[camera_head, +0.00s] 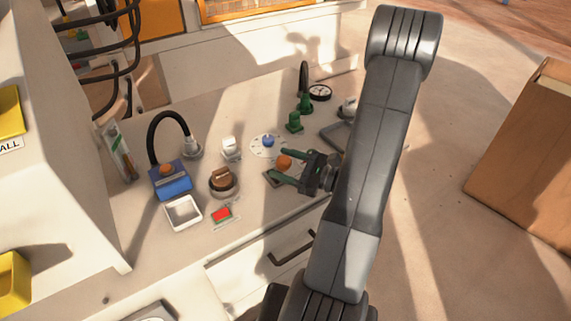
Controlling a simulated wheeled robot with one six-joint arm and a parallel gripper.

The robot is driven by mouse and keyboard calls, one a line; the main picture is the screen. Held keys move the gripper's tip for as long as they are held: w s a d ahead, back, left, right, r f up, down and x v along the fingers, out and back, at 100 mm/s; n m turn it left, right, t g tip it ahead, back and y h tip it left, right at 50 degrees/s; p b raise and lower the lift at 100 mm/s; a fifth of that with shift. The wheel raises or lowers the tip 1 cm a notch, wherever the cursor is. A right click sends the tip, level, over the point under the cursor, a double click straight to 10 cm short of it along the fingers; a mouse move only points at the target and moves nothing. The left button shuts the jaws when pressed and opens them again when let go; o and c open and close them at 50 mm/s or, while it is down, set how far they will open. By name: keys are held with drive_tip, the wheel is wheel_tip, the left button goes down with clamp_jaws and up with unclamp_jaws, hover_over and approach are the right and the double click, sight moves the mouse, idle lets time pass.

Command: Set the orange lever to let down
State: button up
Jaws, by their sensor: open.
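The orange lever (284,162) shows as a small rounded orange knob on the pale counter, in the right half of the panel. My gripper (278,166) reaches in from the right with its green-tipped fingers open. The orange knob appears between the two fingers, with one finger on its far side and one on its near side. I cannot tell whether either finger touches it. The lever's base and its marked positions are mostly hidden by the fingers.
A blue dial (268,141) on a white disc sits just behind. A brown knob (222,180), a red button (222,215), a white tray (183,213) and a blue box (171,182) stand to the left. Green fittings (294,122) and a gauge (320,92) stand behind.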

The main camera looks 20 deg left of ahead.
drive_tip(key=s+d, duration=0.2)
drive_tip(key=d, duration=1.1)
drive_tip(key=shift+d+f, duration=0.3)
drive_tip(key=shift+d, duration=0.05)
drive_tip(key=shift+a, duration=0.15)
drive_tip(key=a, duration=0.4)
drive_tip(key=w+a, duration=0.1)
drive_tip(key=a, duration=0.4)
drive_tip(key=w+a, duration=0.1)
drive_tip(key=a, duration=0.3)
drive_tip(key=shift+a+r, duration=0.25)
drive_tip(key=shift+r, duration=0.1)
